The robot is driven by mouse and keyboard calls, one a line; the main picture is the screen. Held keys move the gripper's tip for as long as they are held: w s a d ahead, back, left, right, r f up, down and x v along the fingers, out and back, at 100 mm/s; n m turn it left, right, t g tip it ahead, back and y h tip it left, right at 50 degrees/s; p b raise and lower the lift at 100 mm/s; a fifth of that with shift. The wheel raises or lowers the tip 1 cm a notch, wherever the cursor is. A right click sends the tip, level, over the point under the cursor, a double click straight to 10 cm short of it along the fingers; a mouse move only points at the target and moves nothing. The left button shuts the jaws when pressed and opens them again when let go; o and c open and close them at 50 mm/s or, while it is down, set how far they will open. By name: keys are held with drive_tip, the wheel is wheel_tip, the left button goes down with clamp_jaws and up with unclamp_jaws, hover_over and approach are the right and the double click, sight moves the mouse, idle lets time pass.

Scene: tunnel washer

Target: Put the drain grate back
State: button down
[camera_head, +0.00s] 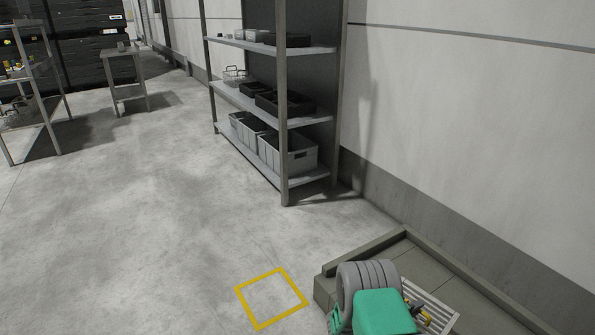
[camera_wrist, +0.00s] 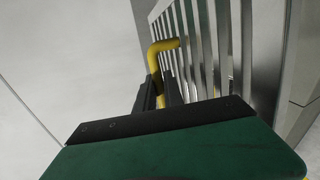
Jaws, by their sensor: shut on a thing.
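The drain grate is a pale metal panel with parallel slats. It shows in the head view (camera_head: 436,303) at the lower right, partly hidden behind my arm, and in the wrist view (camera_wrist: 222,40) just beyond my gripper. A bent yellow handle (camera_wrist: 160,48) stands on the grate's near side. My gripper (camera_wrist: 160,88) has its dark fingers shut on this handle. The fingertips are small and partly hidden by the green gripper body. Any drain opening under or near the grate is hidden or out of view.
A low grey kerbed platform (camera_head: 405,250) runs along the wall at the lower right, around the grate. A yellow square outline (camera_head: 272,298) marks the floor left of it. A shelf rack (camera_head: 284,150) with bins stands by the wall.

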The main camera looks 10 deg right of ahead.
drive_tip(key=w+a+r+n+t+y, duration=0.2)
drive_tip(key=a+r+n+t+y, duration=0.2)
drive_tip(key=a+r, duration=0.65)
drive_tip(key=w+a+r+n+t+y, duration=0.25)
drive_tip(key=a+r+n+y, duration=0.2)
drive_tip(key=a+r, duration=0.65)
drive_tip(key=s+a+r+n+t+y, duration=0.2)
drive_tip(key=s+a+r+n+y, duration=0.25)
drive_tip(key=a+r, duration=0.45)
wheel_tip(320, 180, up, 26)
drive_tip(key=m+h+p, duration=0.3)
drive_tip(key=h+p, duration=0.1)
drive_tip(key=p, duration=2.5)
drive_tip(key=shift+r+g, duration=0.25)
drive_tip(key=shift+g, duration=0.2)
drive_tip(key=shift+s, duration=0.1)
